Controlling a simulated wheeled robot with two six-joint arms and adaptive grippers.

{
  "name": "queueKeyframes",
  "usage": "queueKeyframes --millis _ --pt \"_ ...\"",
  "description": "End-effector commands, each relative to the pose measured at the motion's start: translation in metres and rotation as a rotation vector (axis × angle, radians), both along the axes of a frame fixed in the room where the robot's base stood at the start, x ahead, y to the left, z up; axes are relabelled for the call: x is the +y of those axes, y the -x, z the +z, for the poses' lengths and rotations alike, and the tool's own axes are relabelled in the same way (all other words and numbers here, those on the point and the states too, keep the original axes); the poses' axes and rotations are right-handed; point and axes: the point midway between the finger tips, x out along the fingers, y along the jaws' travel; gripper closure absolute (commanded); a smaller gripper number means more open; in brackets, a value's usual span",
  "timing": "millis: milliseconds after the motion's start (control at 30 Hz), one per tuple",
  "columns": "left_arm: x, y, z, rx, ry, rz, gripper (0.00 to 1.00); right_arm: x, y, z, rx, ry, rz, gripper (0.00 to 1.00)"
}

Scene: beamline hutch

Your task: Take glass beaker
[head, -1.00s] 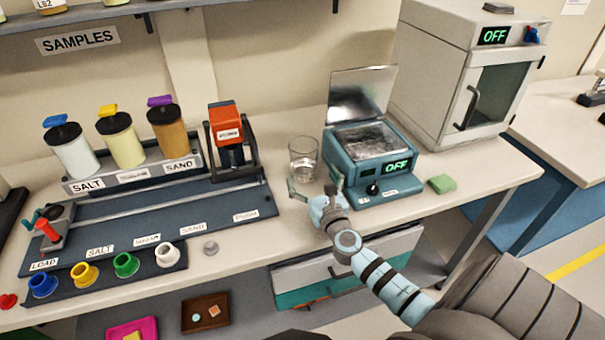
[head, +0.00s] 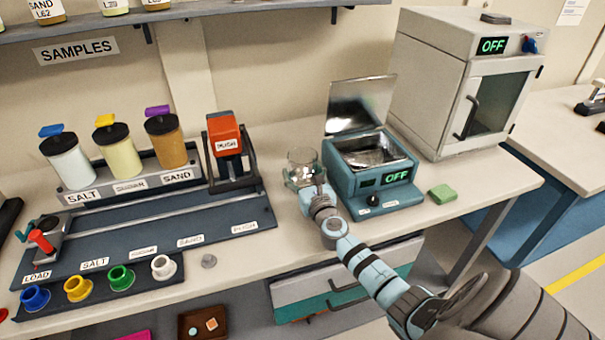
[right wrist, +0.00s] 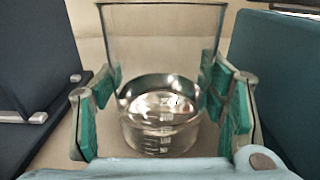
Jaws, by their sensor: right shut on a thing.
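The glass beaker (head: 301,160) is clear and upright at the back of the bench, left of the teal bath unit. In the right wrist view the beaker (right wrist: 160,100) stands between the green finger pads, with graduation marks and what looks like clear liquid low in it. My right gripper (head: 303,180) is shut on the beaker, one finger on each side. I cannot tell whether its base is clear of the bench. My left gripper is not in view.
The teal unit (head: 372,180) with raised lid and OFF display stands close right of the beaker. A black-framed orange press (head: 226,140) stands to the left. A green sponge (head: 442,194) and white oven (head: 460,85) are farther right. Bench front is mostly clear.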

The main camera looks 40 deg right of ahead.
Motion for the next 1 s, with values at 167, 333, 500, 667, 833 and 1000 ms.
queueKeyframes --millis 167,333,500,667,833,1000 --pt "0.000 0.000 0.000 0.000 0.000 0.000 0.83 0.000 0.000 0.000 0.000 0.000 0.000 0.71" --pt "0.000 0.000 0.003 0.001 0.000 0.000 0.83 0.000 0.000 0.003 0.000 0.000 0.000 0.71" --pt "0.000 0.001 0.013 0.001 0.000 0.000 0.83 0.000 0.000 0.015 -0.001 0.000 0.000 0.71" --pt "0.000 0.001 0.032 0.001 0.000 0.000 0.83 0.000 0.000 0.035 -0.001 0.000 0.000 0.71" --pt "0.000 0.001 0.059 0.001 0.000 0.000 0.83 0.000 0.000 0.066 -0.001 0.000 0.000 0.71" --pt "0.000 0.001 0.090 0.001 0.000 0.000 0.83 0.000 0.000 0.102 -0.001 0.001 0.001 0.71"
